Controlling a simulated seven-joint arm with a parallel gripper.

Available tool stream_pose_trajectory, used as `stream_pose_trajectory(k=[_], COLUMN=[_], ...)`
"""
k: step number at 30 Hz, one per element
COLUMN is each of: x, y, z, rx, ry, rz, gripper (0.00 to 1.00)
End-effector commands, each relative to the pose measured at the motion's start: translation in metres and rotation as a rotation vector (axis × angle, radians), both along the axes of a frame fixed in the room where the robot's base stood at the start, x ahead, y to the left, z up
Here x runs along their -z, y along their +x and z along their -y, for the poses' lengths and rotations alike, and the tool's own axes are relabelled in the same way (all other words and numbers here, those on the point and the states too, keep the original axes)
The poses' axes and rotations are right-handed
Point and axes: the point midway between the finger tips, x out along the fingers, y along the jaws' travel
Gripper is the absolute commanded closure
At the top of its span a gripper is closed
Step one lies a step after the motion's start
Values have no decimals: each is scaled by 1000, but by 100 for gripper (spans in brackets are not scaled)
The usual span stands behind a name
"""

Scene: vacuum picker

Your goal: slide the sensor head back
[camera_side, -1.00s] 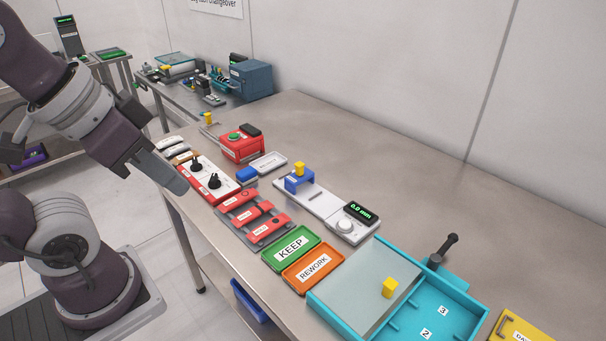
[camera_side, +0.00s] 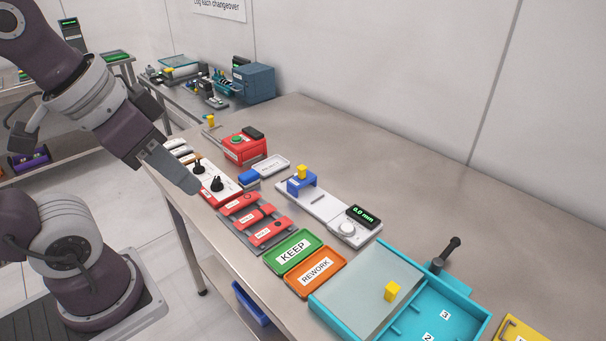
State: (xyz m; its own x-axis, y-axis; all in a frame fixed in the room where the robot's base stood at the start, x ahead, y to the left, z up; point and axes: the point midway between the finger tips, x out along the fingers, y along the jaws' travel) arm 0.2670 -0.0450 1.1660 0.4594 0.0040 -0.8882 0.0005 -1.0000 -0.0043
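The sensor head appears to be the blue bracket (camera_side: 300,187) with a yellow knob (camera_side: 302,172). It straddles the far left end of a white rail (camera_side: 326,206). A dial and a small display with green digits (camera_side: 363,216) sit at the rail's near right end. My gripper (camera_side: 189,183) hangs at the left edge of the bench, well left of the sensor head and apart from it. The fingers overlap in this view, so their opening is hidden. I see nothing held in them.
Red clamps (camera_side: 255,220) and a panel with black knobs (camera_side: 214,187) lie between my gripper and the rail. Green KEEP (camera_side: 277,265) and orange REWORK (camera_side: 301,287) trays and a cyan box (camera_side: 460,296) stand nearer. The bench behind the rail is clear.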

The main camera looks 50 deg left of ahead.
Motion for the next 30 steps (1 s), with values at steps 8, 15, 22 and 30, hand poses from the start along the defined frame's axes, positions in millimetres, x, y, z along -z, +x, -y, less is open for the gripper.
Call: stream_pose_trajectory(k=[8, 15, 22, 30], x=[-19, 81, 146, 194], y=[172, 306, 340, 340], z=[-39, -102, -130, -130], rx=[-13, -7, 0, 0], ry=[25, 10, -4, -5], rz=[-221, -407, -477, -481], gripper=[62, 62, 62, 62])
